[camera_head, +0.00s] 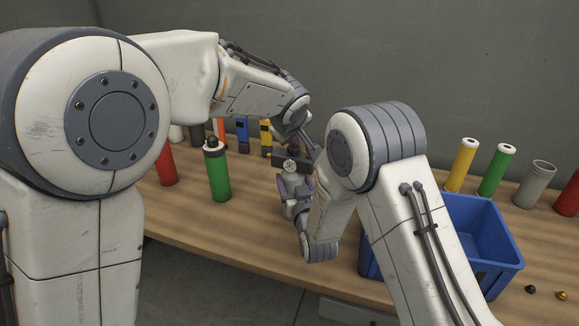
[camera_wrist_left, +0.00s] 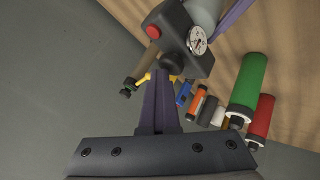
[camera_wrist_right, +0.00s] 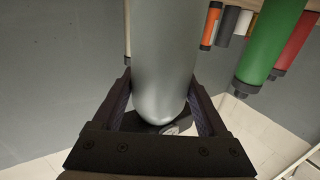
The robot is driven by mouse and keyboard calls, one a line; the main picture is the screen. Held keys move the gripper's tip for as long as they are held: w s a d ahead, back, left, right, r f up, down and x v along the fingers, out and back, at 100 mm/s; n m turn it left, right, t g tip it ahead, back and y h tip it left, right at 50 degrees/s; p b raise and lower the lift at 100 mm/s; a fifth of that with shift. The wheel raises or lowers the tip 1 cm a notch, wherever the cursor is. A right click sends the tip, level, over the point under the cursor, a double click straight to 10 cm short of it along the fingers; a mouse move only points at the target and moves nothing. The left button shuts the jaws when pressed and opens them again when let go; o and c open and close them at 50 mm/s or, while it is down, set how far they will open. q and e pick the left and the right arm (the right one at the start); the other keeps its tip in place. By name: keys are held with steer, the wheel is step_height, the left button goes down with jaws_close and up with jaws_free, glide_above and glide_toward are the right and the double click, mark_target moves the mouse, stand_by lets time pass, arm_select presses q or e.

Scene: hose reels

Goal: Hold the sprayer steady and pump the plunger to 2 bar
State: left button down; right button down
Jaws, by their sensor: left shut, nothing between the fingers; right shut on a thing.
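The sprayer's dark head (camera_wrist_left: 187,40) has a round white gauge (camera_wrist_left: 197,40) and a red button; the needle is too small to read. It also shows in the head view (camera_head: 291,161). My right gripper (camera_wrist_right: 168,85) is shut around the sprayer's grey body (camera_wrist_right: 165,50), a finger on each side. My left gripper (camera_wrist_left: 160,82) is shut and empty, its fingertips close to the sprayer head; I cannot tell whether they touch.
A green bottle (camera_head: 217,172) and a red one (camera_head: 166,165) stand left on the wooden table. A blue crate (camera_head: 487,240) stands right, with several cylinders behind it. Small dark and brass fittings lie at the right edge. A grey wall closes the back.

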mark_target(293, 149)
arm_select(q)
steer(key=shift+s+a+f, duration=0.15)
steer(key=shift+f, duration=1.1)
steer(key=shift+s+a, duration=0.1)
steer(key=shift+s, duration=0.1)
steer(key=shift+w+r, duration=0.15)
steer(key=shift+r, duration=3.1)
